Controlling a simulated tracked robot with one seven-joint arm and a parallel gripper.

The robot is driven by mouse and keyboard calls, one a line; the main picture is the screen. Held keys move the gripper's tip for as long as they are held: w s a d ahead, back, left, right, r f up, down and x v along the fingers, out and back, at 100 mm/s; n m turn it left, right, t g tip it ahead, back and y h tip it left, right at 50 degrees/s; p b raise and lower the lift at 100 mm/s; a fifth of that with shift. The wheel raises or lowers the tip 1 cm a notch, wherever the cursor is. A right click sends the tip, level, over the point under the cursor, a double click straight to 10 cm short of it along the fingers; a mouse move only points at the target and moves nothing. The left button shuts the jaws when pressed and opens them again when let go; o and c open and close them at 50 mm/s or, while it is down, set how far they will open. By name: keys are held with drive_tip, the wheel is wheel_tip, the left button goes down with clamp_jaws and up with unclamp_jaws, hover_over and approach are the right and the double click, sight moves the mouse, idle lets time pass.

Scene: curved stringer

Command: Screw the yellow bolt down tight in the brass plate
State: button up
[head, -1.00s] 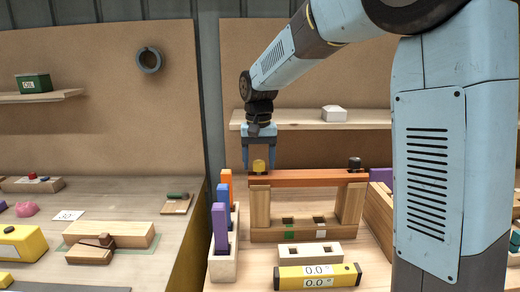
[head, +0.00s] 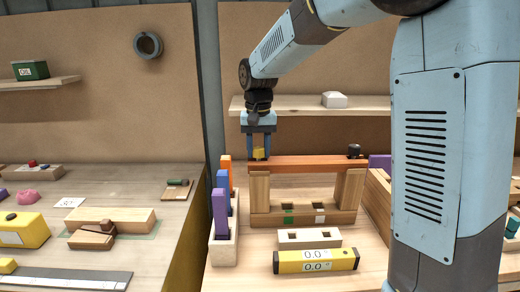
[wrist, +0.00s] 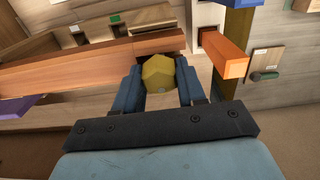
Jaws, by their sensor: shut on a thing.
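The yellow bolt (head: 259,154) stands at the left end of a reddish-brown bar (head: 310,163) laid across two wooden posts. Its faceted head (wrist: 159,74) shows large in the wrist view. My gripper (head: 259,157) points straight down over that end, its blue fingers shut on the bolt head from both sides. In the wrist view my gripper (wrist: 158,82) has a finger against each side of the head. The bolt's shank and the brass plate cannot be made out; the head and fingers cover that spot.
A dark bolt-like piece (head: 354,151) sits at the bar's right end. A tray (head: 224,250) with purple, blue and orange upright blocks stands close on the left. A pale two-hole block (head: 309,238) and a yellow level (head: 316,261) lie in front.

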drive_tip(key=shift+c, duration=0.8)
drive_tip(key=m, duration=0.4)
drive_tip(key=shift+d+f, duration=0.15)
drive_tip(key=shift+d, duration=0.05)
drive_tip(key=m, duration=0.4)
drive_tip(key=shift+s+d+f, duration=0.15)
drive_tip(key=shift+d, duration=0.05)
